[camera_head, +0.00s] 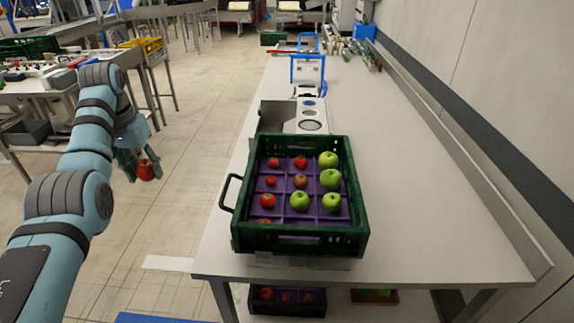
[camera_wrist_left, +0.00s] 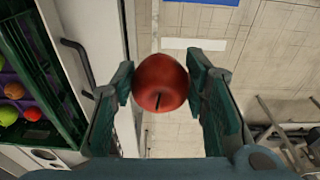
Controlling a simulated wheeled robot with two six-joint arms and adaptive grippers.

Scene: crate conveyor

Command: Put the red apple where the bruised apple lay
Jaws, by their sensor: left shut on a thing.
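My left gripper (camera_head: 140,165) is shut on a red apple (camera_head: 145,171) and holds it over the floor, left of the table. In the left wrist view the red apple (camera_wrist_left: 160,83) sits between both fingers of the gripper (camera_wrist_left: 163,85). A green crate (camera_head: 300,243) with a purple divider stands on the table, right of the gripper. I cannot tell whether that one is bruised. The front wall partly hides the front row. My right gripper is out of view.
A grey metal device (camera_head: 305,119) stands behind the crate. The table is clear to the crate's right. A dark crate (camera_head: 288,302) and a brown tray (camera_head: 375,297) lie below the table.

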